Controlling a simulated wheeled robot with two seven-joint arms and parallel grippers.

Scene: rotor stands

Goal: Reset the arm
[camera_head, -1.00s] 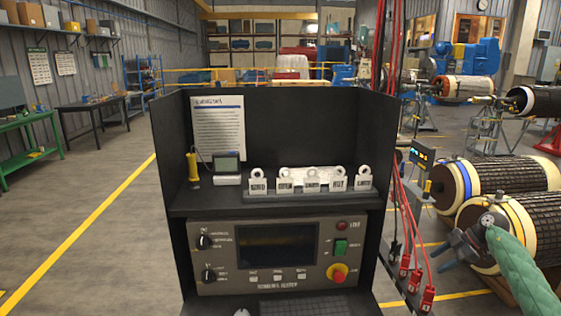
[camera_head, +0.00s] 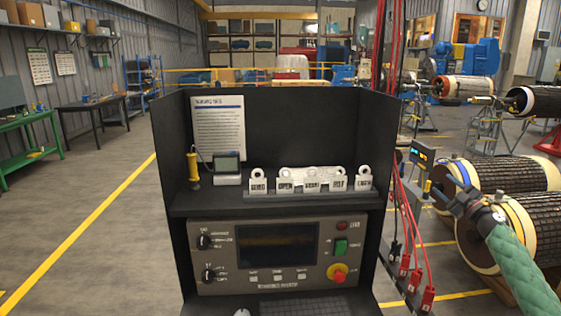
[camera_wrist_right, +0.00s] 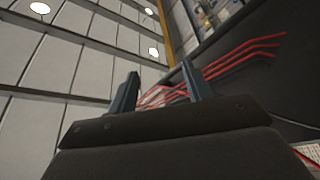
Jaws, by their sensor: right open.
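My right arm (camera_head: 515,265), in a green sleeve, comes in from the lower right in the head view. Its gripper (camera_head: 443,192) is raised in front of the wound rotors, to the right of the console, and points up and left. In the right wrist view the gripper's two fingers (camera_wrist_right: 157,92) stand apart with nothing between them. Red cables (camera_wrist_right: 240,55) show behind the fingers there, and they do not appear gripped. My left gripper is not in view.
The dark console (camera_head: 185,240) with a test panel (camera_head: 270,255) stands in the middle. Its shelf holds a row of white tags (camera_head: 312,182), a small meter (camera_head: 227,168) and a yellow probe (camera_head: 193,170). Red cables with clips (camera_head: 416,278) hang at its right side. Rotors (camera_head: 510,185) lie at right.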

